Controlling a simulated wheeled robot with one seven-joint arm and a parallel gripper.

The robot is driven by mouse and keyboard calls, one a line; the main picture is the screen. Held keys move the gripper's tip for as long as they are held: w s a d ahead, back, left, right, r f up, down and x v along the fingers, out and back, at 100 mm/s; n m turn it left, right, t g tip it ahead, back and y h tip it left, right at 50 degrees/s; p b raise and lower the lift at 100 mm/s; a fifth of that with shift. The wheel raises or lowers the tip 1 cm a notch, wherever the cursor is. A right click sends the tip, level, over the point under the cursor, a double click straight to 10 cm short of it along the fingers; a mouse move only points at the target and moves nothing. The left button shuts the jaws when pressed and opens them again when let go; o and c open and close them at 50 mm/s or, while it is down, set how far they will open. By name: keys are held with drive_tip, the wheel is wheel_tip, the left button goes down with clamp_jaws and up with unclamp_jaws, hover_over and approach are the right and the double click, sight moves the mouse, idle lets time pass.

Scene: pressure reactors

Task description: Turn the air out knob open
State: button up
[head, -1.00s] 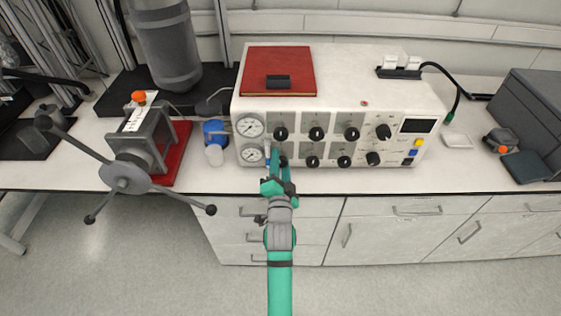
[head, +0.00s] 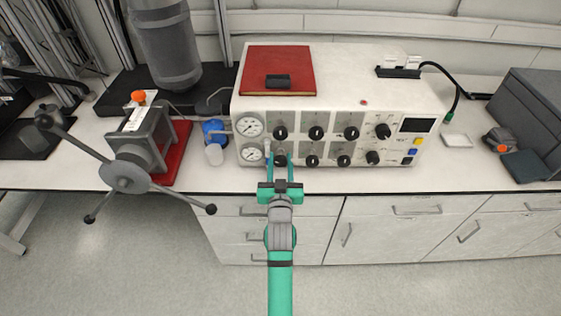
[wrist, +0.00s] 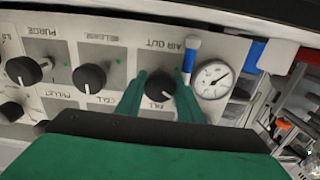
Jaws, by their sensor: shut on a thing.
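The white control box (head: 340,100) stands on the bench with two gauges and two rows of black knobs. My gripper (head: 280,161) reaches the leftmost lower knob. In the wrist view, which shows the panel upside down, this black knob (wrist: 160,85) sits between the green fingers of my gripper (wrist: 160,92), which are shut on its sides. The words AIR OUT are printed just above it in that picture, and another label lies below it. The knob's pointer direction is hard to make out. The fingers partly cover the knob in the head view.
A white tube with a blue end (wrist: 190,55) is close beside the right finger, next to a gauge (wrist: 214,79). A neighbouring knob (wrist: 90,77) is left of the fingers. A blue-capped bottle (head: 214,143) and a spoked-handle press (head: 135,165) stand left of the box.

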drive_tip(key=n, duration=0.3)
drive_tip(key=shift+d+n, duration=0.1)
drive_tip(key=shift+n, duration=0.2)
drive_tip(key=shift+w+n, duration=0.1)
drive_tip(key=shift+n, duration=0.9)
drive_tip(key=shift+d+n, duration=0.15)
drive_tip(key=shift+n, duration=0.65)
drive_tip(key=n, duration=0.3)
drive_tip(key=shift+a+n, duration=0.2)
drive_tip(key=shift+n, duration=0.6)
drive_tip(key=o, duration=0.9)
drive_tip(key=shift+o, duration=0.8)
drive_tip(key=shift+w+a, duration=0.1)
